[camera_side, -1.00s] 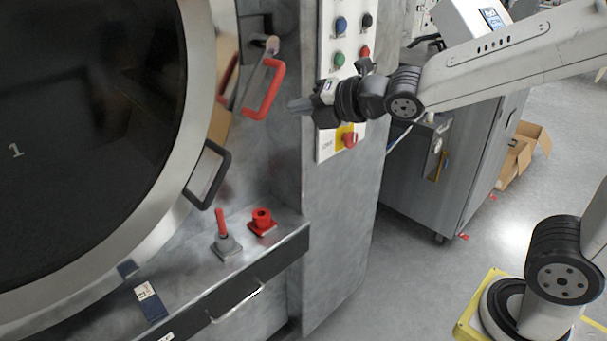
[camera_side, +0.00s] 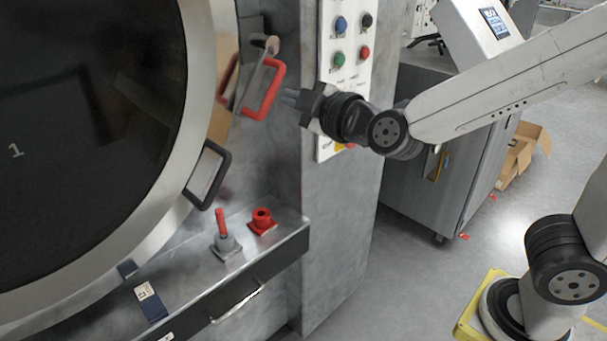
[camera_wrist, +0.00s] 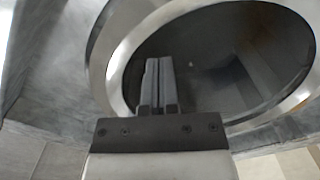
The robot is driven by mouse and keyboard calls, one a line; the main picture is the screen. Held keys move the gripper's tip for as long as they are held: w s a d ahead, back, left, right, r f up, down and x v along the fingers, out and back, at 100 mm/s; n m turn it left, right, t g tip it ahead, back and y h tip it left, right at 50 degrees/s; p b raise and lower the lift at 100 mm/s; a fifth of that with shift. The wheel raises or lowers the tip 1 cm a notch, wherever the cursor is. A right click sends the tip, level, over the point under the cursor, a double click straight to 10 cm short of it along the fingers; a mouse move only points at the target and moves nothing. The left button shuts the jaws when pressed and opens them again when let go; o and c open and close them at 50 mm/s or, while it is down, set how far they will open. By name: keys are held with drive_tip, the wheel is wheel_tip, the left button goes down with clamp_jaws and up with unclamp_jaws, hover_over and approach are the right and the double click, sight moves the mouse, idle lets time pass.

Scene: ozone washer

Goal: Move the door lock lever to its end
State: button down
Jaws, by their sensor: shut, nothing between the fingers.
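A red U-shaped handle on a lever (camera_side: 272,90) is mounted at the upper right of the round door's rim; it appears to be the door lock lever. My gripper (camera_side: 290,98) is just right of the red handle in the side view, fingers pointing left at it, with a small apparent gap. It also shows in the wrist view (camera_wrist: 158,64), fingers together and empty. The round door (camera_wrist: 215,60) with its dark window lies beyond the fingers there. The red handle cannot be made out in the wrist view.
A black door handle (camera_side: 207,175) sits below the red one. A small red-tipped lever (camera_side: 222,225) and a red knob (camera_side: 262,221) stand on the ledge. The button panel (camera_side: 347,32) is close behind my gripper.

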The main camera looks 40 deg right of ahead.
sight(270, 94)
drive_tip(key=shift+s+d+f+m, duration=0.1)
drive_tip(key=shift+m, duration=0.2)
drive_tip(key=shift+w+d+f, duration=0.45)
drive_tip(key=shift+w+d, duration=0.15)
drive_tip(key=shift+w, duration=1.2)
drive_tip(key=shift+w+d+f, duration=0.4)
drive_tip(key=shift+w+d, duration=0.2)
drive_tip(key=shift+w, duration=1.2)
drive_tip(key=shift+w+d+f, duration=0.45)
drive_tip(key=shift+w+d, duration=0.15)
drive_tip(key=shift+w, duration=1.2)
